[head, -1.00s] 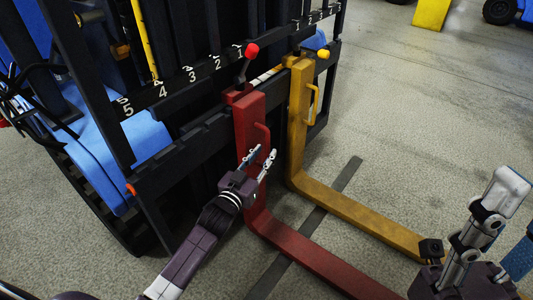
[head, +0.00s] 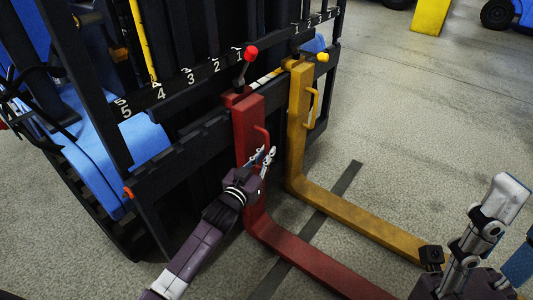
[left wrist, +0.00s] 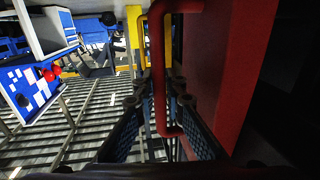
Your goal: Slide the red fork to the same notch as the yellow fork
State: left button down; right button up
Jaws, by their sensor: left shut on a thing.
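The red fork (head: 251,145) hangs on the black carriage at the left side of the yellow fork (head: 299,130), with a gap between them. Its red-knobbed lever (head: 250,54) is raised near the left-hand "1"; the yellow fork has a yellow knob (head: 322,57). The red fork's handle (head: 263,137) is a thin bar on its upright. My left gripper (head: 266,158) is shut on this handle near its lower part. In the left wrist view the red handle (left wrist: 157,70) runs down between the fingers.
The numbered rail (head: 190,77) runs along the carriage, with numbers rising outward on both sides. A dark strip (head: 342,182) lies on the floor under the forks. Open concrete floor lies to the right. A yellow block (head: 432,14) stands far back.

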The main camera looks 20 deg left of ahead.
dwell(0.3)
pick_arm(q)
jog(key=shift+w+d+r+p, duration=0.1)
jog(key=shift+w+r+p, duration=0.2)
jog(key=shift+w+p, duration=0.15)
jog(key=shift+w+d+f, duration=0.15)
jog(key=shift+w+f, duration=0.05)
jog(key=c, duration=2)
grip_release()
jog(key=shift+s+f, duration=0.1)
jog(key=shift+s+f, duration=0.1)
jog(key=shift+s, duration=0.15)
jog(key=s, duration=0.3)
jog(key=s+a, duration=0.1)
jog(key=s, duration=0.7)
jog(key=shift+s+a, duration=0.1)
jog(key=shift+a, duration=0.25)
